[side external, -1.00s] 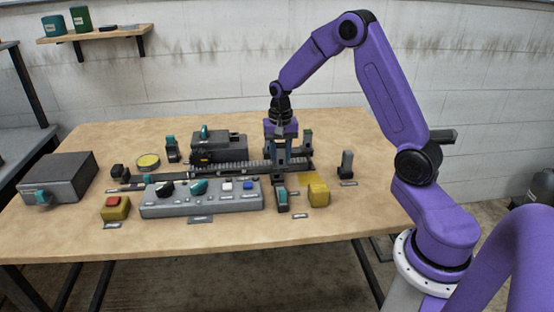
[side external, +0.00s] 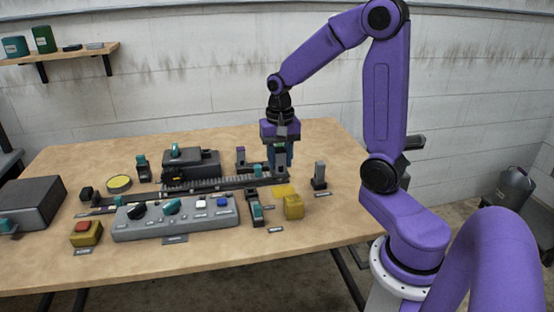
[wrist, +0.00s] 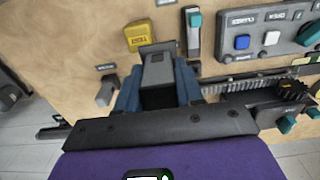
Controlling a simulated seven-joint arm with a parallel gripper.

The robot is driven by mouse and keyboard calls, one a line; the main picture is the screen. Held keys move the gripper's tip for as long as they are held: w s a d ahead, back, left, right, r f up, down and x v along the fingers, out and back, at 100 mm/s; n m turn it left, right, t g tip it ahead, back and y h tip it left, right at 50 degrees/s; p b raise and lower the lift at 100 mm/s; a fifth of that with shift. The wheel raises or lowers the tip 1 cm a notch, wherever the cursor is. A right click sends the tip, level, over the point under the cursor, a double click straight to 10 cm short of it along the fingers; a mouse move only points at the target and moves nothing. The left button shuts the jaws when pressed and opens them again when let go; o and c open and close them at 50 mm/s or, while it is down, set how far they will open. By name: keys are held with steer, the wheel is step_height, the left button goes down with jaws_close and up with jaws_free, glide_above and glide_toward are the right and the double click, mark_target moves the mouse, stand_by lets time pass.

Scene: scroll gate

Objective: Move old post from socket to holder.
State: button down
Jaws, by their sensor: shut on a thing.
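My gripper (side external: 281,146) points down over the right end of the dark rail (side external: 225,186). Its blue fingers, also in the wrist view (wrist: 157,88), are shut on a grey block-like post (wrist: 157,70). The held post (side external: 281,165) looks upright in the side view; whether its foot is clear of the rail is hidden. A separate grey post on a dark base (side external: 319,174) stands to the right. I cannot tell which fixture is the socket or the holder.
A yellow block (side external: 293,206) and a teal-handled switch (side external: 257,212) stand in front of my gripper. A grey control panel (side external: 177,217) with knobs and buttons lies front left. A dark motor-like housing (side external: 190,163) sits behind the rail. The table's right rear is clear.

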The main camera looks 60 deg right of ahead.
steer(key=w+d+f, duration=0.1)
steer(key=w+d, duration=0.6)
steer(key=w, duration=0.5)
steer(key=w+d+f, duration=0.7)
steer(key=d+f, duration=0.2)
steer(key=d, duration=0.2)
steer(key=shift+f, duration=1.5)
stand_by(1.9)
steer(key=shift+c, duration=0.8)
jaws_free()
step_height(320, 180, up, 7)
stand_by(0.9)
